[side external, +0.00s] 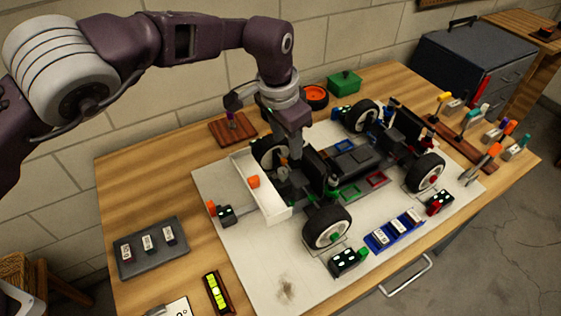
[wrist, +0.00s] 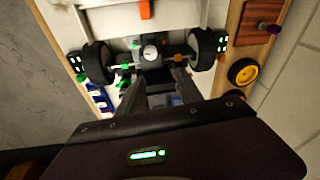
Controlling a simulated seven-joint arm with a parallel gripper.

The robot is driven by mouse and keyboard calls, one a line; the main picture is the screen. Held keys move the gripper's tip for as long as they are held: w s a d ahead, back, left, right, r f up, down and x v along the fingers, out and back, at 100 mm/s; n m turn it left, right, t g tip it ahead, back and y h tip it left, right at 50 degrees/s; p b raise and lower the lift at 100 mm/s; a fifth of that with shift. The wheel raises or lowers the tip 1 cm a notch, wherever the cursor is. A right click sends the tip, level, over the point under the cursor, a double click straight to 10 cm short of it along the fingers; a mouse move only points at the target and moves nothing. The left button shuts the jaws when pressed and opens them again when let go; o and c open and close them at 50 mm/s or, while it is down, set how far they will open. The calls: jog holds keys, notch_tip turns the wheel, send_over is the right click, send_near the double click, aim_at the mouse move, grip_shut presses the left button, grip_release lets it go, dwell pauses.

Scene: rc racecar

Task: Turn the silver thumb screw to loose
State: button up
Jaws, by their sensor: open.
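The RC racecar (side external: 352,160) stands on a pale mat on the wooden table, its big wheels showing. In the wrist view a round silver knob (wrist: 150,52), which looks like the silver thumb screw, sits between the two wheels at one end of the car. My gripper (wrist: 161,76) is open, with its two fingers apart and nothing visible between them. The fingertips are near the knob but not around it in the picture. In the side view my gripper (side external: 296,166) points down over the left end of the car, and I cannot make out the thumb screw there.
A white wing (side external: 262,190) with an orange piece stands at the car's left end. Small black scales (side external: 346,261) sit by the wheels. A blue tray (side external: 394,231), a grey tray (side external: 150,248) and a tool rack (side external: 465,145) surround the car. A wall is behind.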

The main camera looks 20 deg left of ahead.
aim_at(283, 170)
jog(key=m, duration=0.2)
jog(key=m+g, duration=0.1)
jog(key=m, duration=0.1)
jog(key=s+m+g, duration=0.1)
jog(key=m, duration=0.1)
jog(key=shift+a+f+y, duration=0.15)
jog(key=shift+a+y, duration=0.1)
jog(key=shift+y, duration=0.05)
jog(key=shift+s+f, duration=0.15)
jog(key=shift+f, duration=0.05)
notch_tip(283, 170, down, 6)
jog(key=shift+f, duration=0.25)
jog(key=shift+c, duration=0.2)
grip_shut()
